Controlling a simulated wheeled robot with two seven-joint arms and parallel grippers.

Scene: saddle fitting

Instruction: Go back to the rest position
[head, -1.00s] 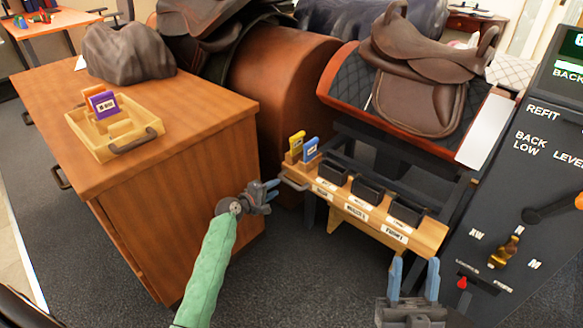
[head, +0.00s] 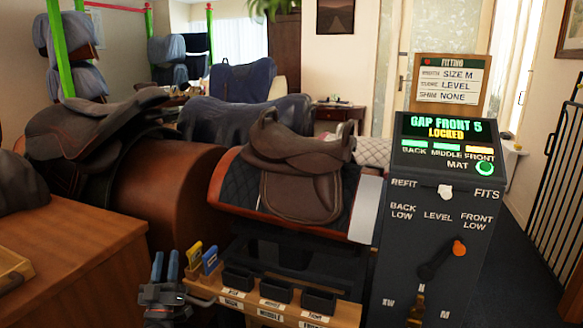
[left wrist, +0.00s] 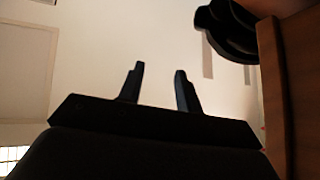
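My left gripper (head: 165,262) is low in the head view, its two blue fingers pointing up, apart and empty. My right gripper is not in view. The brown saddle (head: 298,170) sits on a dark quilted pad (head: 235,185) over a rust-coloured form. The console (head: 432,205) at right reads "GAP FRONT 5 LOCKED", with a green MAT lamp.
The wooden shelf (head: 258,312) holds several black bins, with a yellow tag (head: 195,256) and a blue tag (head: 210,261) at its left end. A wooden cabinet (head: 85,255) fills the lower left. A card above the console reads SIZE M, LEVEL, NONE. Open floor lies right of the console.

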